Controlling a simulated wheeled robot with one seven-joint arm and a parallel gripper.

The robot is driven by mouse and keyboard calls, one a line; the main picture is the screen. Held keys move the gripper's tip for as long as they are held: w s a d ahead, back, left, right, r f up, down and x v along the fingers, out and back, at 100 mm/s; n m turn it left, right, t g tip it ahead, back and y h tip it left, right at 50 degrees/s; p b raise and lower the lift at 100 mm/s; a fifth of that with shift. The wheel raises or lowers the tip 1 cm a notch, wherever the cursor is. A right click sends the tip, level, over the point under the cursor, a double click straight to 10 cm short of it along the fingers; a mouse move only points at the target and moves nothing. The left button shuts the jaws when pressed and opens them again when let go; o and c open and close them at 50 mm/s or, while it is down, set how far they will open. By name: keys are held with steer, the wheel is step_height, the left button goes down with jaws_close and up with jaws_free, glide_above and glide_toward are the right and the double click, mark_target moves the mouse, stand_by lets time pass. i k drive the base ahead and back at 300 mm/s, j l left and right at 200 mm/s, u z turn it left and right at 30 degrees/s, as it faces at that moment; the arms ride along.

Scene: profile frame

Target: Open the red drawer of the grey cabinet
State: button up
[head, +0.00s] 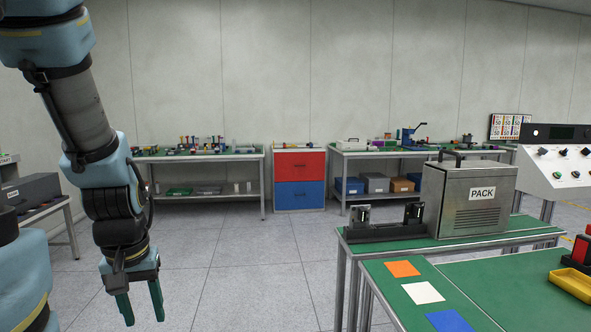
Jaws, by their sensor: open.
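The grey cabinet (300,148) stands against the back wall, between two workbenches. Its upper front is the red drawer (300,164), which looks shut, with a small dark handle near its middle. A blue drawer (300,195) sits directly below and also looks shut. My gripper (139,302) hangs at the lower left, pointing down, with its two green fingers apart and nothing between them. It is far from the cabinet, in the near left of the view.
A green-topped bench (200,154) with small parts stands left of the cabinet, another (420,153) right. At near right, a table (490,270) carries coloured squares, beside a bench with a metal PACK box (470,199). Open grey floor (250,265) lies between me and the cabinet.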

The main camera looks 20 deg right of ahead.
mark_target(309, 165)
steer(key=i+l+z, duration=0.15)
steer(key=i+z, duration=0.15)
steer(key=i, duration=0.2)
steer(key=i+z, duration=0.3)
steer(key=i, duration=5.8)
steer(key=i+l+u, duration=0.15)
steer(key=i, duration=0.55)
steer(key=i+l+u, duration=0.2)
steer(key=i, duration=0.5)
steer(key=j, duration=0.1)
